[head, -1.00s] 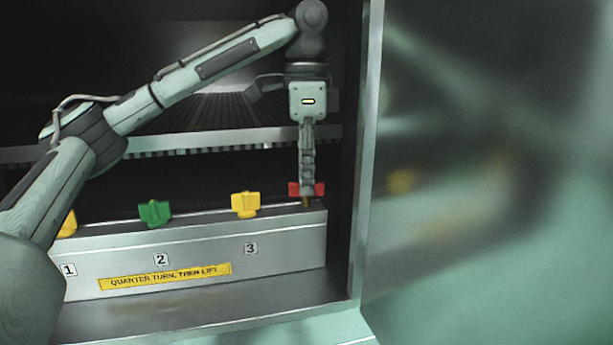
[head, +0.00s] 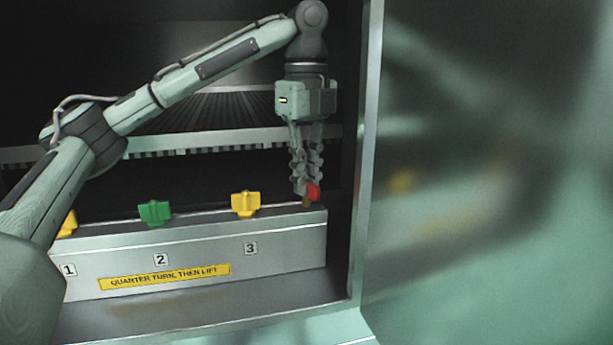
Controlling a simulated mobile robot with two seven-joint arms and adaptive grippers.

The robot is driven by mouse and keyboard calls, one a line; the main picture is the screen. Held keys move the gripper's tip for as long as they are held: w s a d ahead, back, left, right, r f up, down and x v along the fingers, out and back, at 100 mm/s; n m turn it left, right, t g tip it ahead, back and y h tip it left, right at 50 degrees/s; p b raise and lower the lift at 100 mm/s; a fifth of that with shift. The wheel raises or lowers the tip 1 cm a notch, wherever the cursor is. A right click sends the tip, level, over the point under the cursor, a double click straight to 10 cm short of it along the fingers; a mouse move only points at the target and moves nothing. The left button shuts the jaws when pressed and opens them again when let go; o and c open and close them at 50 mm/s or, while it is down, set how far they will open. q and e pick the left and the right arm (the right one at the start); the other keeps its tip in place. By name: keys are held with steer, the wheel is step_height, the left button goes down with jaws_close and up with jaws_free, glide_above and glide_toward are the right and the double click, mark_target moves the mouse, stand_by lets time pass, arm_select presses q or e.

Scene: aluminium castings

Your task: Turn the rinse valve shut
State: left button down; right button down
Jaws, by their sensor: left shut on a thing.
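The red valve handle (head: 313,191) sits on a short brass stem at the right end of the metal valve box (head: 200,245). My left gripper (head: 306,190) points straight down from above and is shut on the red handle. Its fingers hide part of the handle. The handle now shows narrow, turned at an angle to the box's front. No number label shows below it. My right gripper is not in view.
A yellow handle (head: 245,203), a green handle (head: 155,212) and another yellow handle (head: 69,224), partly behind my arm, stand along the box. A yellow label (head: 165,276) reads "QUARTER TURN, THEN LIFT". A cabinet wall (head: 366,150) stands close on the right.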

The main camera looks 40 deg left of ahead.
arm_select(q)
steer(key=m, duration=0.4)
steer(key=shift+m, duration=0.4)
stand_by(0.4)
steer(key=c, duration=1.6)
jaws_free()
steer(key=shift+r, duration=0.1)
steer(key=shift+r, duration=3.7)
